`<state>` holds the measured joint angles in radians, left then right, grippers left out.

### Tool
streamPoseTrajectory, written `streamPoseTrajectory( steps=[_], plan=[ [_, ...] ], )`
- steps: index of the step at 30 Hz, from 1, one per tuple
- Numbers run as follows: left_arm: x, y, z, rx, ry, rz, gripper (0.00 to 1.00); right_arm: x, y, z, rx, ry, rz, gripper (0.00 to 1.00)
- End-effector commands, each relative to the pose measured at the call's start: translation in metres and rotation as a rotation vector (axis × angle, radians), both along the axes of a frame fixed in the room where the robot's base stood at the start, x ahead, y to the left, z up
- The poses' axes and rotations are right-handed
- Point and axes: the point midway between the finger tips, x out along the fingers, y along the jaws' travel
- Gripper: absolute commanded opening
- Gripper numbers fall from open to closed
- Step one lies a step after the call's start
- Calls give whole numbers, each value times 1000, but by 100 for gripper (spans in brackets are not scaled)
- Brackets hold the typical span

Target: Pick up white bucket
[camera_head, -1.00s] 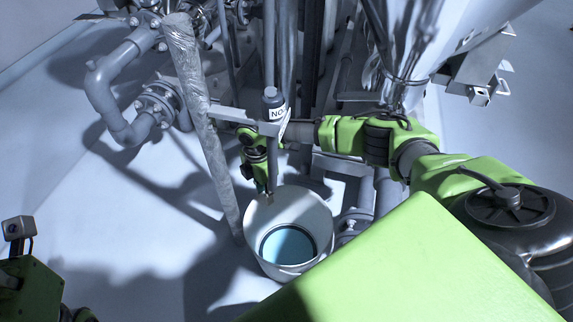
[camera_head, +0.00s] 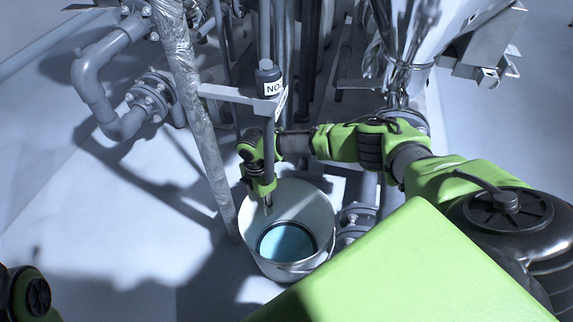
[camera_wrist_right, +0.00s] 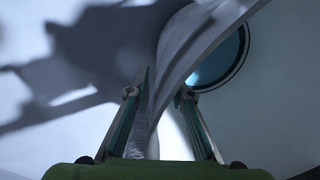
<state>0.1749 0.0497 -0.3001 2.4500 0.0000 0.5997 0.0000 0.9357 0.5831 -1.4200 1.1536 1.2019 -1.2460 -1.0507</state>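The white bucket (camera_head: 318,222) stands upright on the floor in the middle of the head view. A round blue area with a dark edge shows inside it. My right gripper (camera_head: 268,207) points down at the bucket's far-left rim. In the right wrist view the two fingers of my right gripper (camera_wrist_right: 162,84) are apart, with the wall of the white bucket (camera_wrist_right: 268,112) passing between them. Whether either finger touches the wall is unclear. My left gripper is not visible; only part of my left arm shows at the lower left of the head view.
A wrapped pole (camera_head: 196,110) stands left of the bucket. A bracket (camera_head: 238,95) with a labelled dark bottle (camera_head: 268,78) is above my right gripper. Flanged grey pipes (camera_head: 92,85) and a metal hopper (camera_head: 425,35) stand behind. The floor at left is clear.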

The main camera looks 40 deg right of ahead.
Motion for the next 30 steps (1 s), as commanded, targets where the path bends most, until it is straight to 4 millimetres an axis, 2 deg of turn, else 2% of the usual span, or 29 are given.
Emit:
streamPoseTrajectory(
  steps=[5,7,8,23,30],
  plan=[
    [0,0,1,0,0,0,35,0,0,1,0,0,0,21],
    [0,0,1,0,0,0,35,0,0,1,0,0,0,3],
    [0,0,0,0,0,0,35,0,0,1,0,0,0,0],
    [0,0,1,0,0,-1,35,1,0,3,0,-1,-1,0],
    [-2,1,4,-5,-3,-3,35,1,0,12,0,-1,-1,0]
  ],
)
